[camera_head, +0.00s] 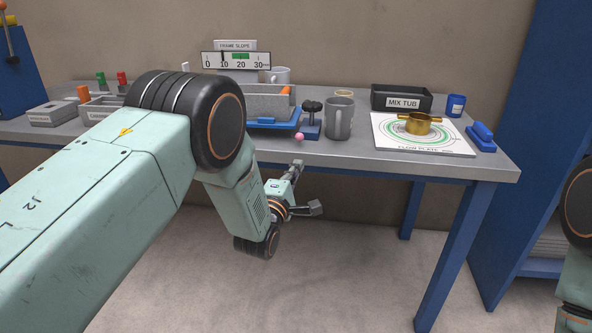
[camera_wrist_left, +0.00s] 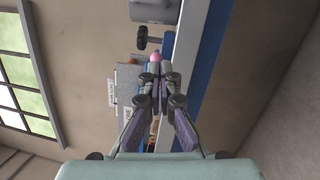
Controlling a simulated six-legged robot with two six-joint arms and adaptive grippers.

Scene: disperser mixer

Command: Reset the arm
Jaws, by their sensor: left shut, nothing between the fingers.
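My left arm comes in from the left of the head view, and bends down in front of the bench. My left gripper (camera_head: 297,164) is small there, in front of and just below the bench's front edge. In the left wrist view the two fingers of the gripper (camera_wrist_left: 160,82) come together with nothing between them. A pink ball (camera_head: 299,137) on the bench edge lies just beyond the fingertips, and it also shows in the wrist view (camera_wrist_left: 155,57). Part of my right arm shows at the right edge of the head view; its gripper is out of the picture.
The grey bench (camera_head: 345,157) carries a grey mug (camera_head: 339,118), a black mix tub (camera_head: 402,99), a brass cup (camera_head: 418,124) on a white flow plate (camera_head: 388,141), and a scale sign (camera_head: 236,59). A blue cabinet stands at right. The floor in front is clear.

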